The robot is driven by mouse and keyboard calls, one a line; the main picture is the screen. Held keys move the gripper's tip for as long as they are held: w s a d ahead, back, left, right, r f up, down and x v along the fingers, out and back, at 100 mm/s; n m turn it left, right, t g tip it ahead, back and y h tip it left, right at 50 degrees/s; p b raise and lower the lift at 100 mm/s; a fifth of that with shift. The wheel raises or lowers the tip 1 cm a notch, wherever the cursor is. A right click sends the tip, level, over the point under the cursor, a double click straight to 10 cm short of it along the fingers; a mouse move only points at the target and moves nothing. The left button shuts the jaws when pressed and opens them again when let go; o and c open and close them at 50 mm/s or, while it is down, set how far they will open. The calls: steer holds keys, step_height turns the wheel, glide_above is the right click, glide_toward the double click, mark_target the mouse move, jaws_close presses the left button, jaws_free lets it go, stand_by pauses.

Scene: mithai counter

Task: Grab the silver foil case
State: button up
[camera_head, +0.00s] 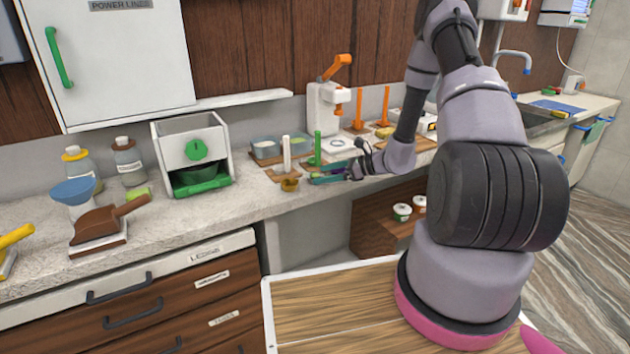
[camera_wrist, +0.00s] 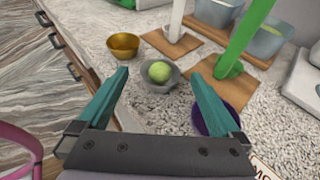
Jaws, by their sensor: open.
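The silver foil case (camera_wrist: 160,88) is a small grey cup on the speckled counter, with a green ball (camera_wrist: 159,71) in it, in the middle of the wrist view. My gripper (camera_wrist: 160,77) is open, its two teal fingers pointing toward the case, one tip on either side of it in the picture. I cannot tell whether the fingers touch it. In the head view my gripper (camera_head: 314,174) is low over the counter near its front edge; the silver case cannot be made out there.
A gold case (camera_wrist: 123,45) stands left of the silver one, and a purple case (camera_wrist: 216,118) lies close by the right finger. Behind are wooden boards with a white post (camera_wrist: 177,18) and a green post (camera_wrist: 246,40). The counter edge is at left.

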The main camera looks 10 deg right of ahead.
steer(key=shift+x, duration=1.05)
steer(key=c, duration=1.3)
